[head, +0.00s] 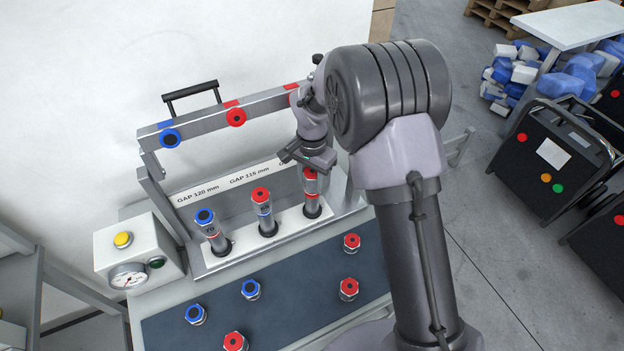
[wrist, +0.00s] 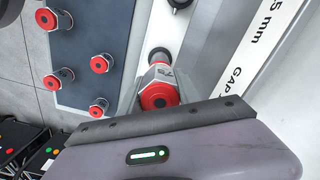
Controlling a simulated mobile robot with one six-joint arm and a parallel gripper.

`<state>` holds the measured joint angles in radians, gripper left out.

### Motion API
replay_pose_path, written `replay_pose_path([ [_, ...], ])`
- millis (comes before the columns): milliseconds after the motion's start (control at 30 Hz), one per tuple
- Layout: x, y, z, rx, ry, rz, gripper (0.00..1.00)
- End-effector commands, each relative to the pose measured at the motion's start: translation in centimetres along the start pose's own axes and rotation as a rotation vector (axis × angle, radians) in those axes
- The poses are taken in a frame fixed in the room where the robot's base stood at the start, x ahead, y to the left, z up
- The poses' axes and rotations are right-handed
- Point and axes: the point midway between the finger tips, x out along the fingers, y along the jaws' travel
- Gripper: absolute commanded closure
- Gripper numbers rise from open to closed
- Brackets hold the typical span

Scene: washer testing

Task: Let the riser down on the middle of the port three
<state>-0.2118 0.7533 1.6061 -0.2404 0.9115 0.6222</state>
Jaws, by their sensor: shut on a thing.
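My gripper (head: 306,163) is shut on a red-capped silver riser (head: 311,187), at the right end of the row. The riser's red cap also shows in the wrist view (wrist: 158,94), just beyond the dark edge of my gripper. The riser stands about upright over port three (head: 313,212), a dark ring in the white plate. Its lower end is over the ring, but I cannot tell whether it touches or is exactly centred. My fingertips are mostly hidden behind my gripper body.
A blue-capped riser (head: 211,230) and a red-capped riser (head: 264,210) stand in the other ports. A rail (head: 200,122) with coloured rings runs behind and above. A gauge box (head: 140,252) is at left.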

Motion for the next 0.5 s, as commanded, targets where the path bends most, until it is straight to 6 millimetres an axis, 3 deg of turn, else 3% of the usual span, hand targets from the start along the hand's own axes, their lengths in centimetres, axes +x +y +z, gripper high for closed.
replay_pose_path([
  [500, 0.80, -0.01, -0.01, 0.000, 0.000, 0.000, 1.00],
])
